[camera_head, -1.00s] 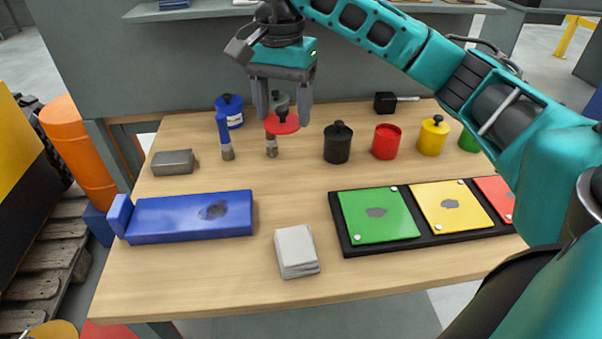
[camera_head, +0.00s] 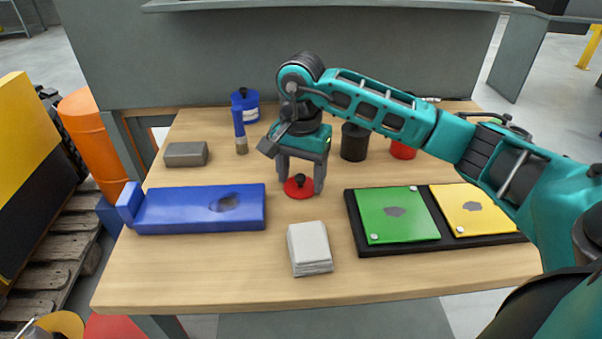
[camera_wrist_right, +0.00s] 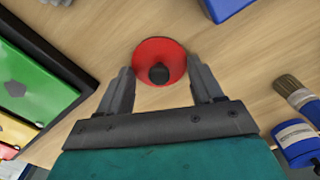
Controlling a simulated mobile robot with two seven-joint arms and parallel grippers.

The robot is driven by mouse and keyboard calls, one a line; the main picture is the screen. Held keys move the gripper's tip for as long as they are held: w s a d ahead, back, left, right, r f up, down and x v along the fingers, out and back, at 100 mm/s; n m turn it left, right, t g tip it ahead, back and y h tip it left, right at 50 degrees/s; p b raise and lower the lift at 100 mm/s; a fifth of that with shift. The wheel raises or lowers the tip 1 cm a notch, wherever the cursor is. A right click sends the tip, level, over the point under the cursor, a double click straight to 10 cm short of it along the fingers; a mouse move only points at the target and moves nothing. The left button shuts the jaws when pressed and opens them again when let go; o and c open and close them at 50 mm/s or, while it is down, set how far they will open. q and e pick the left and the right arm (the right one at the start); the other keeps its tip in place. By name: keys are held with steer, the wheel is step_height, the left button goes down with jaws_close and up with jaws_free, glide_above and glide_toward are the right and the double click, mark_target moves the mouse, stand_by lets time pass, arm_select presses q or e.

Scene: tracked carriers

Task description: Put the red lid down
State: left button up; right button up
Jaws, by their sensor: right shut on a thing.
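The red lid (camera_head: 299,190) is a round disc with a black knob, low over the bare wood between the blue block and the green plate. My right gripper (camera_head: 301,181) is shut on the lid and points down. In the right wrist view the lid (camera_wrist_right: 148,52) shows between the fingertips of my right gripper (camera_wrist_right: 160,70). I cannot tell whether the lid touches the table. The red can (camera_head: 403,151) stands behind my right arm, partly hidden. My left gripper is not in view.
The wooden table (camera_head: 190,265) has a blue block (camera_head: 170,212), a grey block (camera_head: 186,154), a white stack (camera_head: 309,247), a green plate (camera_head: 385,215) and a yellow plate (camera_head: 465,218).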

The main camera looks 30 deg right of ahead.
steer(key=shift+f, duration=0.1)
steer(key=o, duration=1)
